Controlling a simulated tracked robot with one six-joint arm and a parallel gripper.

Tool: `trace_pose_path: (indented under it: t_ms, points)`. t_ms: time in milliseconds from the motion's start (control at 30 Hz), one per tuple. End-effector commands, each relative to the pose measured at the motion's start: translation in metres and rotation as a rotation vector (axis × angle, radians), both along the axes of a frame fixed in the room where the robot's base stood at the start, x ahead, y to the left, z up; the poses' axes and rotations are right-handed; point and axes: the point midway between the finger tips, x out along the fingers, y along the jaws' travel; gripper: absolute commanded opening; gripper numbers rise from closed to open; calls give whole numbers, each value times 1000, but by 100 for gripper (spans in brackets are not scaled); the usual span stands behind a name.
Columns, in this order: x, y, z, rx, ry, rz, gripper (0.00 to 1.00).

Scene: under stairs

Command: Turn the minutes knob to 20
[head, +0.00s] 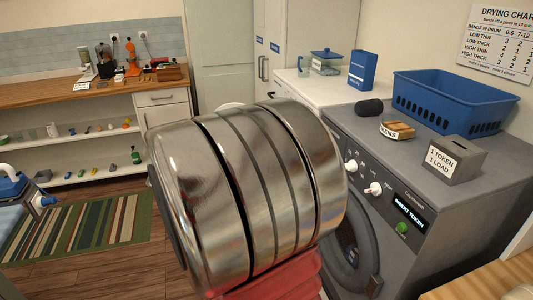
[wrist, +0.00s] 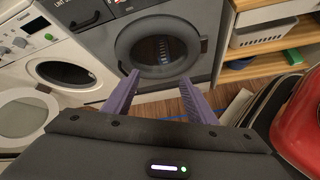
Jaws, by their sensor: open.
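The grey dryer (head: 378,215) stands at the right in the head view, with two white knobs on its sloping front panel, an upper one (head: 351,166) and a lower one (head: 374,188). Their markings are too small to read, so I cannot tell which is the minutes knob. A display (head: 408,213) reads "INSERT TOKEN", above a green button (head: 402,228). In the wrist view my gripper (wrist: 158,85) is open and empty, its two purple fingers apart in front of the dryer's round door (wrist: 158,48). My arm hides the gripper in the head view.
On the dryer top are a blue basket (head: 455,103), a grey token box (head: 455,160), a wooden token tray (head: 397,130) and a dark roll (head: 369,107). In the wrist view a white machine (wrist: 60,60) stands left and wooden shelves (wrist: 270,60) right.

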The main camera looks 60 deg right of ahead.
Motion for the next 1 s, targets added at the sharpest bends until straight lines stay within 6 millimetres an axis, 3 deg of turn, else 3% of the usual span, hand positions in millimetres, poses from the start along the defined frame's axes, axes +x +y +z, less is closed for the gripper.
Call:
trace_pose_path:
  t_ms: [200,600,800,1000]
  points:
    - [-13,-62,-4,-52,257,22,52]
    - [-34,-165,-17,-99,717,71,52]
    - [-40,-196,-26,-105,868,91,52]
    - [-42,-204,-27,-108,903,95,52]
